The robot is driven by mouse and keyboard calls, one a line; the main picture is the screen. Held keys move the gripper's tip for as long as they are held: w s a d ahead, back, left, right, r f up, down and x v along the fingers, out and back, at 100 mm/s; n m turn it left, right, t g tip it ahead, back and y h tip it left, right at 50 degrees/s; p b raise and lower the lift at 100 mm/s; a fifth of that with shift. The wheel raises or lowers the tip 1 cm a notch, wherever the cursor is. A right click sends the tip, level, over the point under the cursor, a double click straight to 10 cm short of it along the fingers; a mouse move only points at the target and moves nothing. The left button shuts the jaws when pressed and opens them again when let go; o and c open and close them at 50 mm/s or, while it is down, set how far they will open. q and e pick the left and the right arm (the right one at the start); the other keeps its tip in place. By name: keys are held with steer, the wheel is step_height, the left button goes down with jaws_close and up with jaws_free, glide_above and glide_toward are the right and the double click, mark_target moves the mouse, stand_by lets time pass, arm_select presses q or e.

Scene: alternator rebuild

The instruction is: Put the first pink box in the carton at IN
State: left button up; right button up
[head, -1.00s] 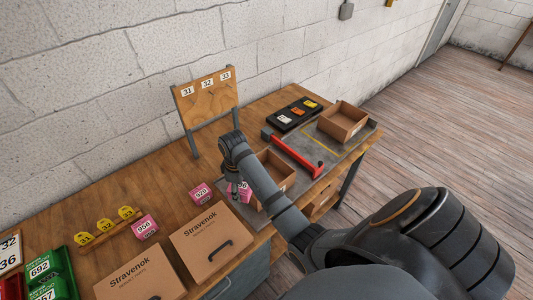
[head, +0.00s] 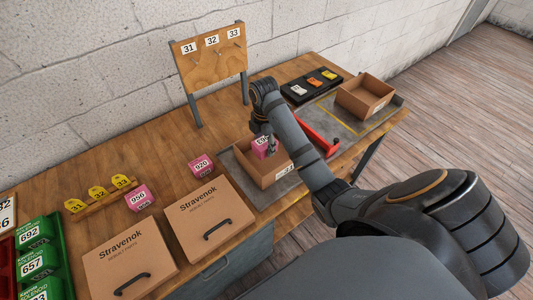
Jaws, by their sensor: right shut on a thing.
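My right gripper (head: 271,146) is shut on a pink box (head: 259,145) with a white label, partly covered by the fingers. It holds the box over or inside the open end of a brown carton (head: 284,174); I cannot tell whether the box touches the carton floor. That carton stands on a grey mat and has a small label too small to read. Two more pink boxes stand on the bench: one marked 920 (head: 202,165) and one marked 950 (head: 139,198). A second open carton (head: 365,97) stands at the bench's far right end. My left gripper is out of view.
Two closed Stravenok cartons (head: 212,217) lie along the front edge. A red bar (head: 318,138) lies between the open cartons, partly behind my arm. A black tray (head: 311,86) and a pegboard (head: 210,60) stand at the back. Green bins (head: 60,262) are at left.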

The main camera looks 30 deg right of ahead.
mark_target(265, 144)
steer(key=w+f, duration=0.1)
steer(key=w+d+f+b, duration=0.1)
steer(key=f, duration=0.1)
steer(key=shift+d, duration=0.1)
steer(key=shift+w+d+f+p, duration=0.25)
steer(key=shift+w+d+f, duration=0.1)
steer(key=shift+w+f, duration=0.2)
steer(key=shift+w+d+f+p, duration=0.2)
steer(key=shift+w+d+f, duration=0.15)
steer(key=shift+w+f, duration=0.15)
steer(key=shift+w+d+f, duration=0.3)
steer(key=shift+f, duration=0.3)
step_height(265, 144, down, 2)
steer(key=shift+a+f+p, duration=0.1)
steer(key=shift+f+p, duration=0.1)
steer(key=shift+p, duration=0.5)
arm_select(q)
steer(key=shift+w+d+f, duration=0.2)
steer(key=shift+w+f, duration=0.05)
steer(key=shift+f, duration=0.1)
arm_select(e)
steer(key=shift+f, duration=0.25)
steer(key=o, duration=0.9)
steer(key=shift+f, duration=0.15)
steer(key=shift+c, duration=0.2)
